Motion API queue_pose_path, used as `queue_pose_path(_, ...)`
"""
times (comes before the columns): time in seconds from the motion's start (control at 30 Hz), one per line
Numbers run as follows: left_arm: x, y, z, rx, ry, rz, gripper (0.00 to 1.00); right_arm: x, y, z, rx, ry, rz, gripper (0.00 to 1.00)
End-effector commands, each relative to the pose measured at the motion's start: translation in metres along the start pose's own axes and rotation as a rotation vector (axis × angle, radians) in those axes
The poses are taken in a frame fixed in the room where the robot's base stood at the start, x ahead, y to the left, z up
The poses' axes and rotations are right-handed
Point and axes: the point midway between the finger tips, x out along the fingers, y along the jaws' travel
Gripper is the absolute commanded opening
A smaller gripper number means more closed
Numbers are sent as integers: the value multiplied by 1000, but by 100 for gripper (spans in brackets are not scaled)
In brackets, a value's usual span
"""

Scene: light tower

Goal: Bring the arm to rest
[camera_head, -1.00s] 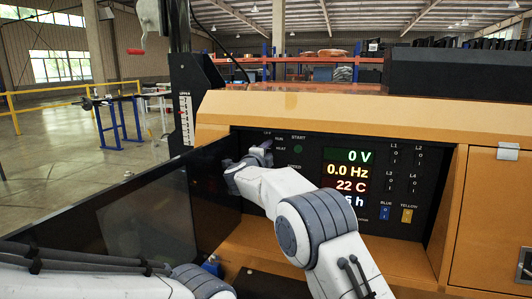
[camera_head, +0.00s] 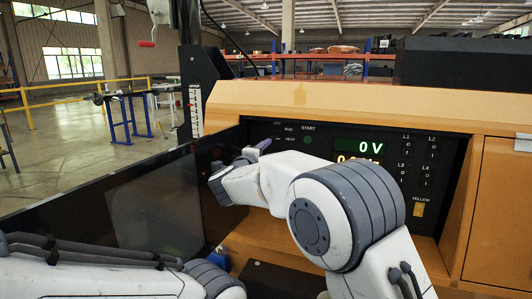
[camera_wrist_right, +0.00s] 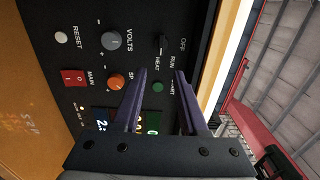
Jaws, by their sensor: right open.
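My right arm reaches across the front of the control panel (camera_head: 440,160). Its gripper (camera_head: 258,150) is at the panel's left side, near the labels OFF, RUN and HEAT and the green START button (camera_head: 308,140). In the right wrist view the gripper (camera_wrist_right: 161,71) is open with nothing between its fingers. The START button (camera_wrist_right: 157,87) shows beyond the gap, and the black selector switch (camera_wrist_right: 163,45) lies past the fingertips. Contact with the panel cannot be told. My left arm's links cross the lower left of the head view; its gripper is out of frame.
An open dark door (camera_head: 130,200) stands left of the panel recess. The orange housing (camera_head: 330,98) surrounds the panel. The wrist view shows an orange knob (camera_wrist_right: 116,82), a grey VOLTS knob (camera_wrist_right: 111,41) and a red MAIN switch (camera_wrist_right: 74,77) close by.

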Motion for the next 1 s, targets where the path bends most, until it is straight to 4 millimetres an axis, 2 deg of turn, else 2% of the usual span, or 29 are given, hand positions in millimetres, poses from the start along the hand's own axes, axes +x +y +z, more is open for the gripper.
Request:
queue_pose_path(0.17,0,0,0,0,0,0,0,1,0,-1,-12,-7,2,42)
queue_pose_path(0.27,0,0,0,0,0,0,0,6,4,-10,-101,-59,13,42)
queue_pose_path(0.37,0,0,0,0,0,0,0,10,21,-28,-304,-180,56,42)
queue_pose_path(0.43,0,0,0,0,0,0,0,4,48,-50,-502,-300,116,42)
queue_pose_path(0.57,0,0,0,0,0,0,0,-37,116,-106,-869,-548,281,42)
queue_pose_path(0.6,0,0,0,0,0,0,0,-53,136,-123,-955,-615,332,42)
queue_pose_path(0.7,0,0,0,0,0,0,0,-96,178,-165,-1134,-769,454,42)
queue_pose_path(0.8,0,0,0,0,0,0,0,-134,207,-199,-1252,-888,551,42)
queue_pose_path(1.0,0,0,0,0,0,0,0,-190,240,-247,-1384,-1052,687,42)
